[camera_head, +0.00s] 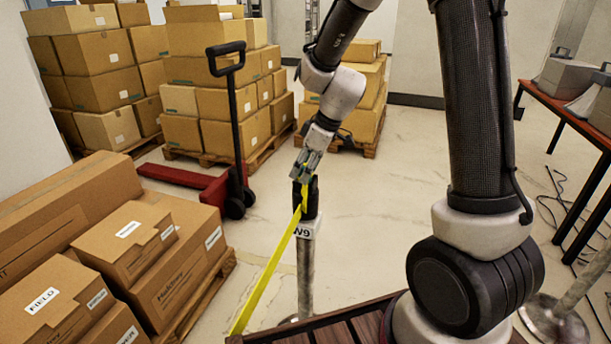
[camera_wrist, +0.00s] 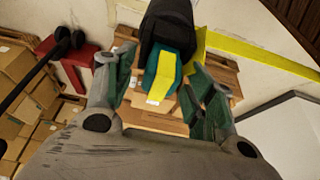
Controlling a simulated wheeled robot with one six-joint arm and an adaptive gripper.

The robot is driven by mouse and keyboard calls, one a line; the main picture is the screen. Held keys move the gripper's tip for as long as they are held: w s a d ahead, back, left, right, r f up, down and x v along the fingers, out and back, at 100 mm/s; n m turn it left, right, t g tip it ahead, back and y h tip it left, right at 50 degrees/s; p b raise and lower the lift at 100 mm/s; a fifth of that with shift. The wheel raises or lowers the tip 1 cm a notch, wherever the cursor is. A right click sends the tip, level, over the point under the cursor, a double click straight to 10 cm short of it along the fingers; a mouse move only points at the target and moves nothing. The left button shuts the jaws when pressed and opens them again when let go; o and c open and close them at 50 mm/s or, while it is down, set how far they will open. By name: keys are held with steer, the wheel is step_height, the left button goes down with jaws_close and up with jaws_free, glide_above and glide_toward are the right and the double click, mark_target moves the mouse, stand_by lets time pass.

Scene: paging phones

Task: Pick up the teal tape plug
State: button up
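In the head view my gripper (camera_head: 305,176) is just above the black post head (camera_head: 306,196), and the plug is hidden or too small to make out.
A yellow tape (camera_head: 266,283) runs from the post head down to the lower left. The metal post (camera_head: 305,270) carries a white sign. Cardboard boxes (camera_head: 130,240) stand at left, a red pallet jack (camera_head: 214,190) behind, and a red-brown table (camera_head: 575,115) at right.

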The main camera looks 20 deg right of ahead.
steer(key=c, duration=0.9)
steer(key=shift+r, duration=0.1)
